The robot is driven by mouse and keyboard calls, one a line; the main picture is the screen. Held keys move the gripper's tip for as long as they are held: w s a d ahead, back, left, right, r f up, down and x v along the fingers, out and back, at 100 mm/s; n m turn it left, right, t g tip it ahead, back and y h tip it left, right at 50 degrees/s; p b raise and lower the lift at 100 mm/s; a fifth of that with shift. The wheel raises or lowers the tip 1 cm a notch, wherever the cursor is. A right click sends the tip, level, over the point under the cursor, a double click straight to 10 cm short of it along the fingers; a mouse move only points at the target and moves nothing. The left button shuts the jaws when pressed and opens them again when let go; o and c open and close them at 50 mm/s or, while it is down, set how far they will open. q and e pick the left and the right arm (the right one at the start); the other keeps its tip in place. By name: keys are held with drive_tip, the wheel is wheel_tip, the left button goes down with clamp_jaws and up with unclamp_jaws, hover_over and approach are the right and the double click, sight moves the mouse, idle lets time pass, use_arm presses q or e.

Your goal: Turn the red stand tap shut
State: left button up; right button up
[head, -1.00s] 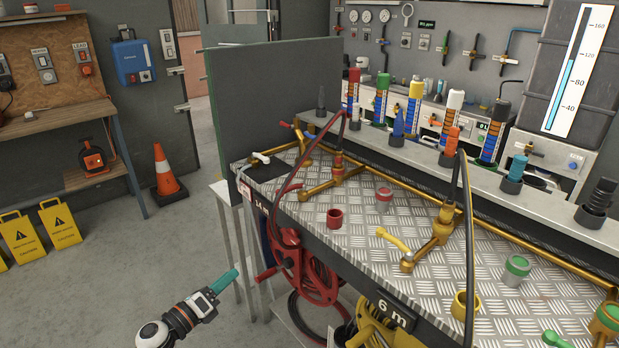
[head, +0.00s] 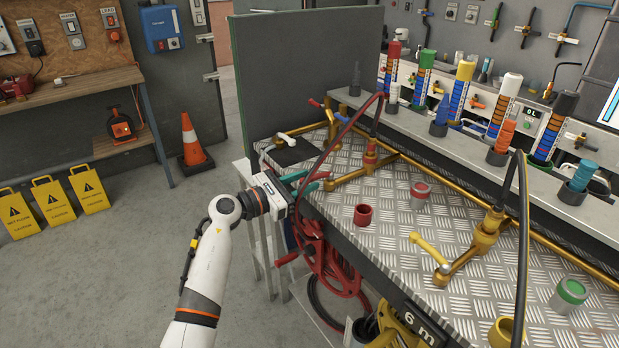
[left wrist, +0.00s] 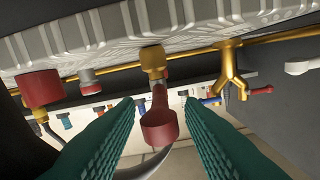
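The red stand tap (head: 370,160) is a brass fitting with a red collar on the metal bench top, with a dark hose running from it. Its brass arm reaches toward the bench's front left edge. In the left wrist view its red lever (left wrist: 160,122) hangs from a brass joint (left wrist: 152,62). My left gripper (head: 318,182) has teal fingers and is at this end of the tap. In the left wrist view the fingers (left wrist: 160,118) are apart on either side of the lever, with gaps visible. The lever is mostly hidden in the head view. My right gripper is out of view.
A loose red cup (head: 362,216) and a red-banded grey cup (head: 421,194) stand on the bench. A yellow-levered tap (head: 485,238) is to the right, a white-levered tap (head: 268,150) behind left. A red hose reel (head: 325,270) hangs below.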

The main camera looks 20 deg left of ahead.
use_arm(q)
drive_tip(key=shift+x, duration=0.95)
clamp_jaws()
drive_tip(key=shift+a, duration=0.1)
